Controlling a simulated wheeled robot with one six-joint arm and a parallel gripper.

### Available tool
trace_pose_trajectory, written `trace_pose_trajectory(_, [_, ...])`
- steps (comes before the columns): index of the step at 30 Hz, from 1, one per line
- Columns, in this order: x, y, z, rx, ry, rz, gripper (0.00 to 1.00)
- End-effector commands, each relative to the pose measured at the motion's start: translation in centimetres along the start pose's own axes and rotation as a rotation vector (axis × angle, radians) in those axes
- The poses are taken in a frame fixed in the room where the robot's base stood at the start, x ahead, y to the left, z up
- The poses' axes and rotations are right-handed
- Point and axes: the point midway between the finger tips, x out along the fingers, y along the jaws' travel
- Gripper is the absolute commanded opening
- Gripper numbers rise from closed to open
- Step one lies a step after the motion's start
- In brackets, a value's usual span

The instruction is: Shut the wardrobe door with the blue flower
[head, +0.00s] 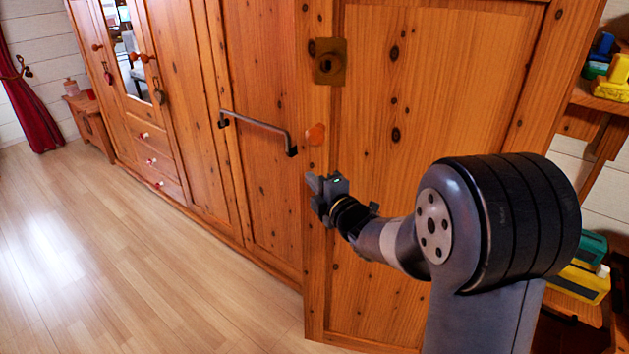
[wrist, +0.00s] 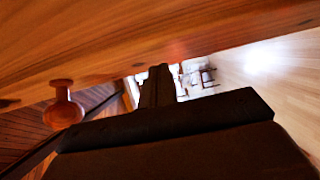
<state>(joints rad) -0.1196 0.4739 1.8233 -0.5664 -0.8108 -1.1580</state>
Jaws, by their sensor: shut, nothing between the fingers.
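A pine wardrobe door (head: 420,110) stands open on the right, its broad face toward me and its free edge on the left. It has a brass lock plate (head: 330,62) near that edge and an orange-brown wooden knob (head: 316,134) below it. No blue flower shows in either view. My gripper (head: 310,182) is shut and empty, close to the door's free edge below the knob; contact cannot be told. In the wrist view, the shut fingers (wrist: 158,84) lie under a wooden surface (wrist: 150,40), with a round knob (wrist: 63,108) to their left.
The wardrobe front (head: 180,100) runs to the left, with a dark bar handle (head: 258,125), a mirror door and drawers (head: 150,160). The floor (head: 90,250) before it is clear. Shelves with toys (head: 612,80) are on the right. A red curtain (head: 30,90) hangs far left.

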Motion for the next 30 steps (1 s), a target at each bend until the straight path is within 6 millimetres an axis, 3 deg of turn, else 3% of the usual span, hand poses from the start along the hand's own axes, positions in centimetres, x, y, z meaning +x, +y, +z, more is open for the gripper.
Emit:
trace_pose_trajectory(14, [0.5, -0.2, 0.5, -0.001, -0.010, 0.001, 0.00])
trace_pose_trajectory(30, [7.4, -0.6, 8.3, -0.002, -0.242, 0.005, 0.00])
